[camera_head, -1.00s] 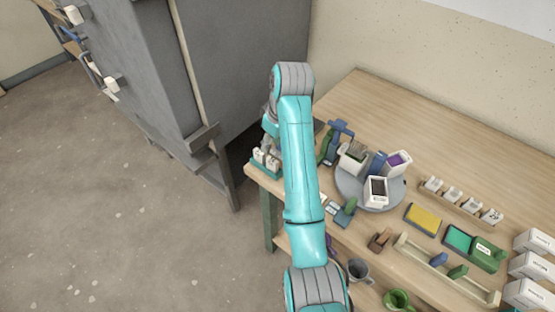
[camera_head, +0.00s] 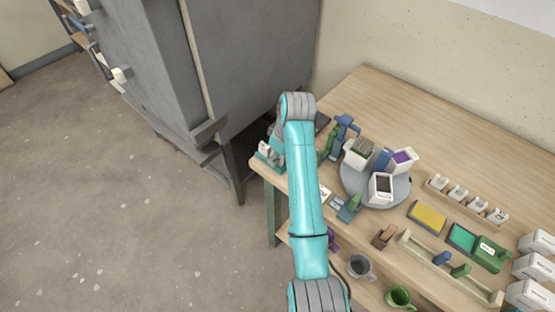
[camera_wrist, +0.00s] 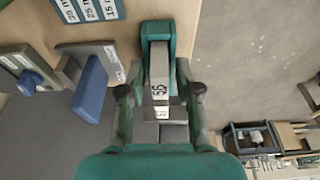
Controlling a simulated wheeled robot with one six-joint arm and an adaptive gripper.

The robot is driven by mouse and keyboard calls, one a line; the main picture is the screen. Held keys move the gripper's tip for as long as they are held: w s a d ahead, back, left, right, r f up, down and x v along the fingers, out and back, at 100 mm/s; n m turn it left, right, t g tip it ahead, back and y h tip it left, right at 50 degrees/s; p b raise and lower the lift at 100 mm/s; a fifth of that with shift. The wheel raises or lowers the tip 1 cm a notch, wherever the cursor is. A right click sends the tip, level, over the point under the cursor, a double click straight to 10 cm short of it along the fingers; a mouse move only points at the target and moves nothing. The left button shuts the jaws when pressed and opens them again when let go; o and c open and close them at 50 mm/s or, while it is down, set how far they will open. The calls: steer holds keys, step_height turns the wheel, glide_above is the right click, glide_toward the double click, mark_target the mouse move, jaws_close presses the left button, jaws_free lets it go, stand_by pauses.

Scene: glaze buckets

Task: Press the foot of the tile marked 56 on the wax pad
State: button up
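A pale tile marked 56 (camera_wrist: 160,88) stands in a teal holder (camera_wrist: 157,32) in the wrist view. Just below it is a second pale piece with a label (camera_wrist: 163,113) that I cannot read. My gripper (camera_wrist: 160,92) is open, with one finger on each side of the tile and gaps visible between them. In the head view the holder (camera_head: 262,154) is at the table's left corner, partly hidden by my arm. A yellow pad (camera_head: 428,217) and a green pad (camera_head: 462,238) lie on the table's right part; neither is labelled as wax.
A grey turntable (camera_head: 350,190) holds several white containers. A row of small white tiles (camera_head: 458,195) stands behind the pads. A wooden trough (camera_head: 420,255) is at the front edge. A tall grey cabinet (camera_head: 245,60) stands close on the left. Mugs (camera_head: 360,266) sit on a lower shelf.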

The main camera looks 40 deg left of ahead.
jaws_close()
steer(key=shift+a+r+v, duration=0.1)
steer(key=shift+a+v, duration=0.2)
steer(key=shift+v, duration=0.9)
steer(key=shift+a+r+v, duration=0.1)
steer(key=shift+a+v, duration=0.2)
steer(key=shift+v, duration=0.95)
steer(key=shift+a+v, duration=0.3)
steer(key=shift+v, duration=0.9)
steer(key=shift+s, duration=0.1)
